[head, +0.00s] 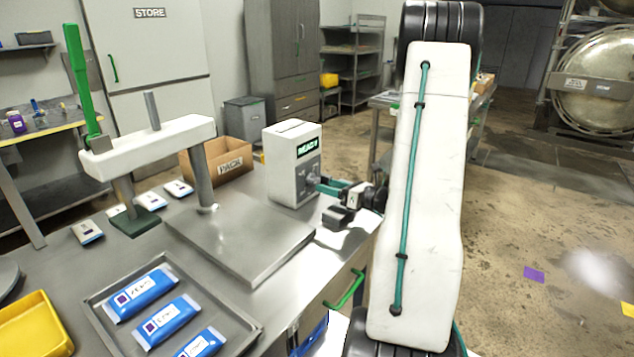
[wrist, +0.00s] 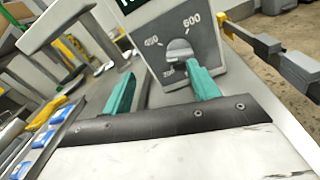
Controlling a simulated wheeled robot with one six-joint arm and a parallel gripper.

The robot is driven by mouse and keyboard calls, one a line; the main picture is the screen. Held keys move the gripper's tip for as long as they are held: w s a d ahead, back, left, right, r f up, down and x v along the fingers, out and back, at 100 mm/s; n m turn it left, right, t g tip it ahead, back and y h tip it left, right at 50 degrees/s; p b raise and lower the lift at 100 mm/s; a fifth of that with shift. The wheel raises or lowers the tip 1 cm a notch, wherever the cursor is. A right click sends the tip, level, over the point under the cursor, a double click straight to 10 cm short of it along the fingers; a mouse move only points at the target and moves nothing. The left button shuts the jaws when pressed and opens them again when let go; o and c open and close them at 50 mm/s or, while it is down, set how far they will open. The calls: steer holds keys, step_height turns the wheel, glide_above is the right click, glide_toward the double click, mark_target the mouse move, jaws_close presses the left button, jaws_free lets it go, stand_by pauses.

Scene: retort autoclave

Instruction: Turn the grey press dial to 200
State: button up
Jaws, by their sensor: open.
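The grey press dial (wrist: 179,50) is on the grey front panel of a white control box (head: 290,160). In the wrist view the marks 400 and 600 show around it, and a partly hidden mark that looks like 200 lies below. I cannot tell which mark the dial points to. The dial also shows small in the head view (head: 312,181). My gripper (wrist: 162,76) is open, its two teal fingers pointing at the panel. The right fingertip is close to the dial's lower edge, and the left one is well to its left. Contact cannot be told.
The box stands on a steel table beside the press (head: 150,138) with its green lever (head: 78,75). A tray (head: 250,327) of blue pouches and a cardboard box (head: 232,155) marked PACK are on the table. Open floor lies to the right.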

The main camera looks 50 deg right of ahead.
mark_target(317, 181)
steer(key=shift+s+d+f+m+h, duration=0.2)
steer(key=shift+d+f+m+h, duration=0.1)
steer(key=shift+d, duration=0.2)
steer(key=shift+s+d+f+m+h, duration=0.2)
steer(key=shift+d+f+m+h, duration=0.1)
steer(key=shift+d, duration=0.15)
steer(key=shift+w+d, duration=0.15)
steer(key=shift+d, duration=0.1)
steer(key=w, duration=0.7)
steer(key=shift+w+a, duration=0.1)
steer(key=shift+a, duration=0.2)
steer(key=c, duration=1)
